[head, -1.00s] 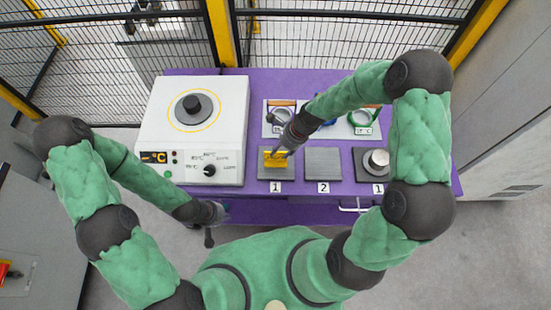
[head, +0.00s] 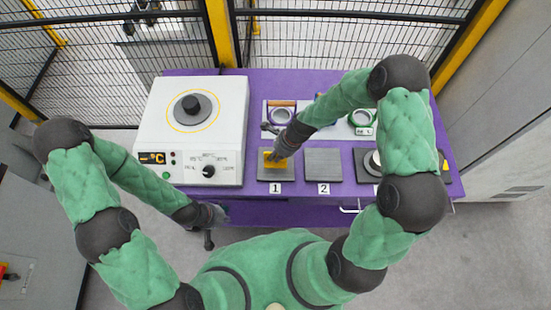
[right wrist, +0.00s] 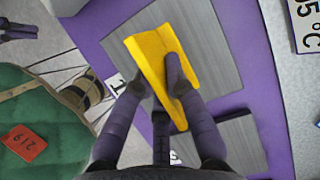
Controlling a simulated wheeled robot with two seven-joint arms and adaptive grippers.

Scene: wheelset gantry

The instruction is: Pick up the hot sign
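The hot sign is a yellow folded piece (head: 269,156) on the left grey plate (head: 288,176) marked 1. In the right wrist view the sign (right wrist: 152,52) lies at an angle on its plate. My right gripper (head: 272,145) is over the sign. In the right wrist view its fingers (right wrist: 155,77) are apart, one beside the sign's left edge and one across its right part. I cannot tell whether they touch it. My left gripper (head: 210,228) hangs in front of the purple table, away from the sign; its finger opening is unclear.
A white hot plate device (head: 157,104) with a knob and display stands left on the purple table (head: 340,86). Empty grey plate 2 (head: 323,165) is right of the sign. Ring-shaped items on white plates stand behind, and a metal cylinder is partly hidden at right.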

